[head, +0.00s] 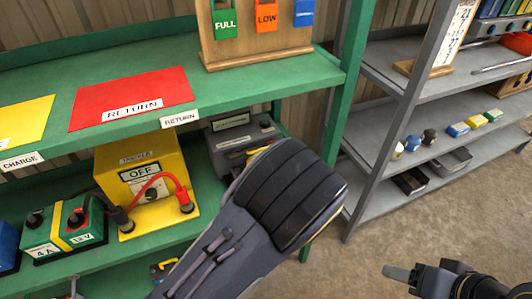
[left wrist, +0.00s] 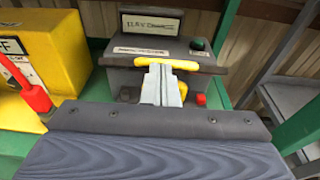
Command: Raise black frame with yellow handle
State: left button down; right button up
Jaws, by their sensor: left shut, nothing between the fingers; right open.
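The black frame (left wrist: 115,62) shows in the left wrist view as a dark bar across the front of a grey box (left wrist: 195,75). Its yellow handle (left wrist: 168,63) is at the bar's middle. My left gripper (left wrist: 161,80) is shut, with its pale fingertips at the handle and overlapping it in the picture. I cannot tell whether they touch it. In the head view my left arm hides the gripper and most of the frame; the grey box (head: 238,135) shows behind it. My right gripper (head: 400,273) is open and empty at the lower right, far from the box.
A yellow box marked OFF (head: 140,170) with red and black leads stands left of the grey box, beside a green battery (head: 62,230). The green upper shelf (head: 225,90) lies above. A grey rack (head: 385,130) stands right; the floor (head: 340,265) before it is clear.

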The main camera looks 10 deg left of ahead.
pick_arm(q)
jog(key=shift+w+a+r+g+h+p, duration=0.35)
jog(key=shift+w+r+g+p, duration=0.3)
jog(key=shift+p, duration=0.5)
jog(key=shift+w+a+r+g+h+p, duration=0.45)
jog(key=shift+r+p, duration=0.25)
jog(key=shift+p, duration=0.5)
jog(key=shift+w+a+r+g+h+p, duration=0.3)
jog(key=shift+w+r+g+p, duration=0.35)
jog(key=shift+p, duration=0.5)
pick_arm(e)
notch_tip(320, 180, up, 9)
jog(key=shift+f, duration=0.15)
pick_arm(q)
jog(key=shift+s+f, duration=0.1)
